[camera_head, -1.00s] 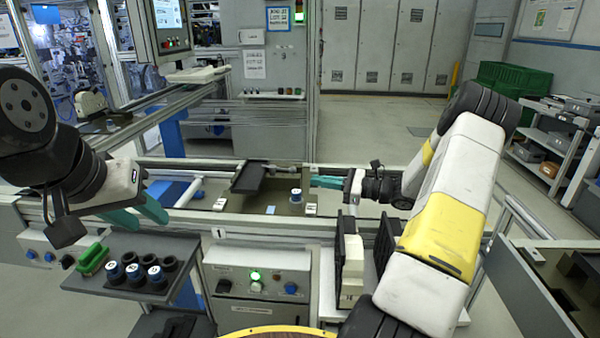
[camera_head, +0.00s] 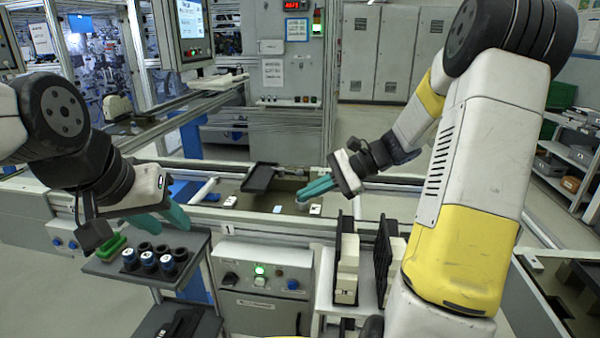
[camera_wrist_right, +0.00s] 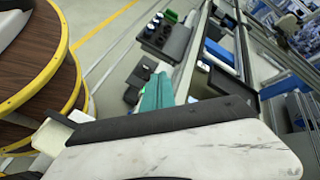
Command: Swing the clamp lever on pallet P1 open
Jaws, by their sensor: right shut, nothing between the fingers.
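The pallet (camera_head: 256,201) lies in the line at the middle of the head view. A dark flat plate (camera_head: 259,178) sits tilted at its back left. I cannot clearly make out the clamp lever; the right fingers cover that side. My right gripper (camera_head: 303,195) is shut and empty, its teal fingers pointing left and down over the pallet's right part. Its fingers also show in the right wrist view (camera_wrist_right: 156,93). Contact with anything under the tips cannot be told. My left gripper (camera_head: 162,219) is open and empty, left of the pallet above the cup shelf.
A dark shelf (camera_head: 115,268) at front left carries blue and black cups (camera_head: 148,260) and a green piece (camera_head: 111,248). A control box (camera_head: 262,275) with lit buttons stands in front of the line. Black racks (camera_head: 347,258) stand right of it. A screen (camera_head: 186,30) hangs at back left.

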